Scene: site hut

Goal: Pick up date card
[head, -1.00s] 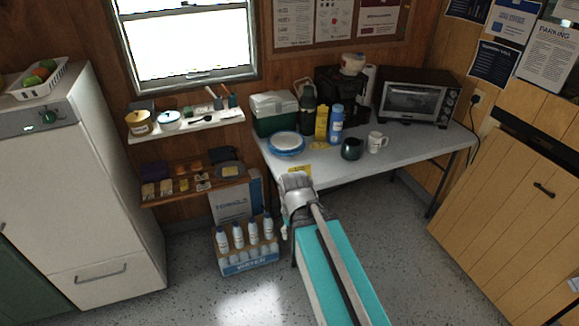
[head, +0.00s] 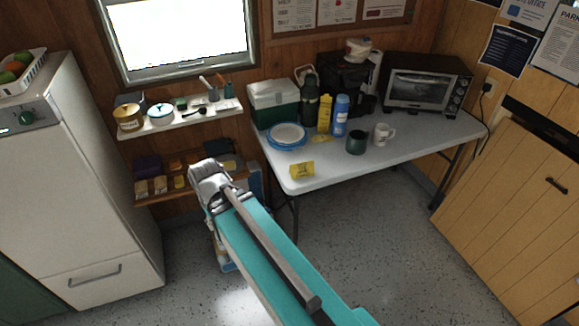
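A small yellow card (head: 302,170) with dark markings stands near the front left corner of the grey table. It looks like the date card, but its print is too small to read. My arm reaches up from the bottom of the head view, and its grey end joint is left of the card, apart from it in the picture. The fingers of my gripper cannot be made out.
Behind the card are a plate stack (head: 288,134), a yellow carton (head: 324,113), a blue bottle (head: 341,115), a dark green cup (head: 356,142) and a white mug (head: 384,134). A toaster oven (head: 428,82) stands at the right. The tabletop around the card is clear.

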